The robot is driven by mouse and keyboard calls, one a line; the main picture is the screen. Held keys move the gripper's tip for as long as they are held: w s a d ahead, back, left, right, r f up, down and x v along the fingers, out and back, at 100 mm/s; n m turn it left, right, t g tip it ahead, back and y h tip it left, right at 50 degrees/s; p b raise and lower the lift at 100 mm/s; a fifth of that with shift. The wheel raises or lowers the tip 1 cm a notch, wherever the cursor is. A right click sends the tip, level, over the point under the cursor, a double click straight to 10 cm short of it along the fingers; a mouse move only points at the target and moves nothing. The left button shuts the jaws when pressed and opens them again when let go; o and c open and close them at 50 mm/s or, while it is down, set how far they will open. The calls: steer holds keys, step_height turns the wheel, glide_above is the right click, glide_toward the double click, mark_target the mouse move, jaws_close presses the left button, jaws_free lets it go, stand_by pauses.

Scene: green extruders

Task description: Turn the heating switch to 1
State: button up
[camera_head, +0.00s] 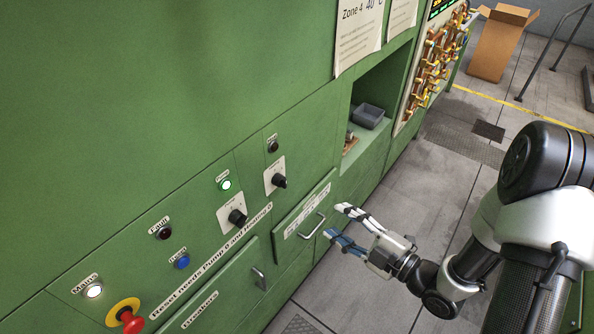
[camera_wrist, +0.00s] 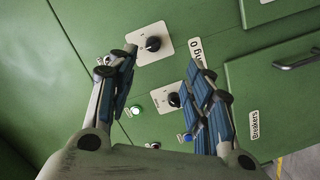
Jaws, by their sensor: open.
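Two black rotary knobs on white square plates sit on the green panel. The left knob (camera_head: 237,216) is below a lit green lamp; the right knob (camera_head: 279,181) is below a dark lamp. Their plate text is too small to read, so I cannot tell which is heating. In the wrist view, the right knob (camera_wrist: 153,43) is at the upper middle, and the left knob (camera_wrist: 174,99) is lower, partly behind a finger. My gripper (camera_head: 334,221) is open and empty, in front of the panel, right of both knobs. Its fingers (camera_wrist: 161,62) frame the knobs in the wrist view.
A metal drawer handle (camera_head: 312,226) appears close to my fingertips. A red emergency button (camera_head: 131,321) and a blue button (camera_head: 182,261) are lower left. Tiled floor (camera_head: 365,285) beside the cabinet is clear.

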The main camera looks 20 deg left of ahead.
glide_toward(285, 185)
steer(key=shift+y, duration=0.4)
steer(key=x, duration=0.9)
steer(key=shift+w+a+f, duration=0.1)
steer(key=shift+w+f, duration=0.1)
steer(key=shift+f, duration=0.2)
steer(key=shift+c, duration=0.6)
steer(key=c, duration=0.9)
